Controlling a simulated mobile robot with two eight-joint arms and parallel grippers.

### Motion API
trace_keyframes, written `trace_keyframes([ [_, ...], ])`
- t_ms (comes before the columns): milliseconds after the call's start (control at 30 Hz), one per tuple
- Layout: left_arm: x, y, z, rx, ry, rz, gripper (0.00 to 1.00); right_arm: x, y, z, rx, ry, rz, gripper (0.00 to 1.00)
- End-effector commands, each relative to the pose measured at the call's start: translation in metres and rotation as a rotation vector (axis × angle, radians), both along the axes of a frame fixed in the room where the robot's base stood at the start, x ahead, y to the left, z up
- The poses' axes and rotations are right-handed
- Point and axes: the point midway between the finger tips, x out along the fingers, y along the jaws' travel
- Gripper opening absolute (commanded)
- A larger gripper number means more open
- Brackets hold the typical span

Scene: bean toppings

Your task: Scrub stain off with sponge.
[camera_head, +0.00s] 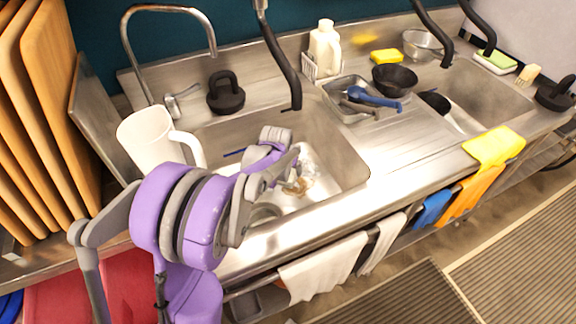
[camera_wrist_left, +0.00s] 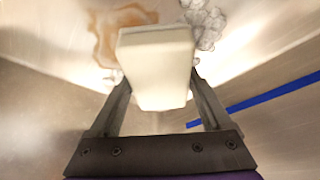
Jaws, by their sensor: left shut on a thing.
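My left gripper (camera_head: 290,172) reaches down into the left sink basin. In the left wrist view its two fingers (camera_wrist_left: 160,100) are shut on a cream-white block, the sponge (camera_wrist_left: 155,65). A brown stain (camera_wrist_left: 106,38) lies on the metal just beyond the sponge, partly hidden behind it. White foam (camera_wrist_left: 205,25) lies beside the stain, to its right. In the head view brownish residue and foam (camera_head: 303,186) show on the basin floor close to the gripper. I cannot tell whether the sponge touches the surface. My right gripper is not in view.
The left sink basin's (camera_head: 345,165) walls surround the gripper. A blue stick (camera_wrist_left: 255,101) lies in the basin. A white pitcher (camera_head: 148,140) stands close to my left arm. A faucet (camera_head: 130,50) and hanging hose (camera_head: 285,70) rise behind. A metal tray (camera_head: 345,108) stands right of the basin.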

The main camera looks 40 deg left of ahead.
Motion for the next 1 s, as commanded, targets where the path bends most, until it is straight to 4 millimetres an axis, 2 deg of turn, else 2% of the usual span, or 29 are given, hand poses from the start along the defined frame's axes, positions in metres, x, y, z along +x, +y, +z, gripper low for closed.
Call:
trace_keyframes([
  [1000,0.0,0.0,-0.0095,0.0,0.0,0.0,0.28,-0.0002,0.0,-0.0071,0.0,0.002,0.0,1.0],
])
